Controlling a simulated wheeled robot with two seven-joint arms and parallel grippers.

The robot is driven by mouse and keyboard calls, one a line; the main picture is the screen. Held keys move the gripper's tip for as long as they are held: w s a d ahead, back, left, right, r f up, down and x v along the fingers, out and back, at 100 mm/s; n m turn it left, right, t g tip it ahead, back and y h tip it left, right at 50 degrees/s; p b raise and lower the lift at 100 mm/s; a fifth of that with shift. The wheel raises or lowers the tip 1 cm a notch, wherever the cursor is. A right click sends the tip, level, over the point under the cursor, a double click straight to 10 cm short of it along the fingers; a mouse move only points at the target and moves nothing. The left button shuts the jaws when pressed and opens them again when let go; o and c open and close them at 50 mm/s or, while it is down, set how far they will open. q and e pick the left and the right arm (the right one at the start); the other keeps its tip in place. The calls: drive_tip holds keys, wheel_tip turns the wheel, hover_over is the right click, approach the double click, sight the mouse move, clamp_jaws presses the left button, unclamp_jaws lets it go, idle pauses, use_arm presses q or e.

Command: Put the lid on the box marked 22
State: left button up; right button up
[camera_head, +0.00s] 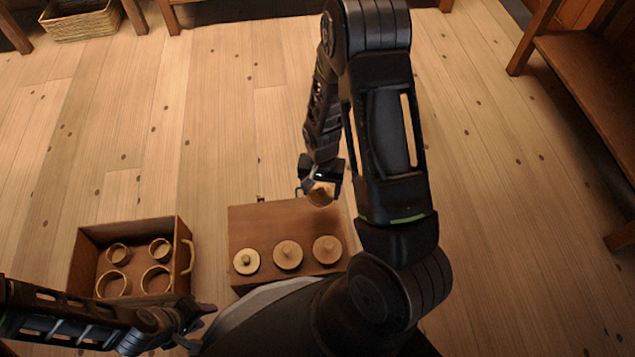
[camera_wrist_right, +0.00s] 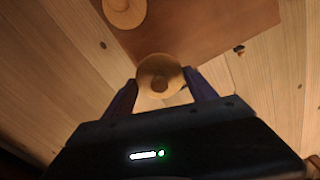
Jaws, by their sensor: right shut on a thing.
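My right gripper (camera_head: 318,188) is shut on a round wooden lid (camera_wrist_right: 160,78), held above the far right part of a brown stand (camera_head: 270,222). The lid's round knob shows between the fingers in the right wrist view. Three more round wooden lids with knobs sit in a row on the stand: a left one (camera_head: 246,262), a middle one (camera_head: 288,254) and a right one (camera_head: 327,249). Several open round boxes stand in a wooden crate (camera_head: 90,246) at the left, one of them at its back right (camera_head: 160,249). No number is readable. My left gripper (camera_head: 202,326) looks open and empty, near the crate's front right.
The crate has a pale curved handle (camera_head: 188,256) on its right side. A narrow gap of floor separates crate and stand. A wicker basket (camera_head: 82,20) lies far back left, and a wooden bench (camera_head: 590,80) stands at the right. The floor behind is clear.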

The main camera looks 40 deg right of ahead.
drive_tip(key=w+a+r+n, duration=0.35)
drive_tip(key=w+r, duration=0.45)
drive_tip(key=r, duration=0.3)
drive_tip(key=w+a+r+n, duration=0.3)
drive_tip(key=w+a+r, duration=0.3)
drive_tip(key=r, duration=0.5)
drive_tip(key=w+a+r+n, duration=0.1)
drive_tip(key=a+r+n, duration=0.2)
drive_tip(key=r, duration=0.8)
drive_tip(key=shift+w+a, duration=0.3)
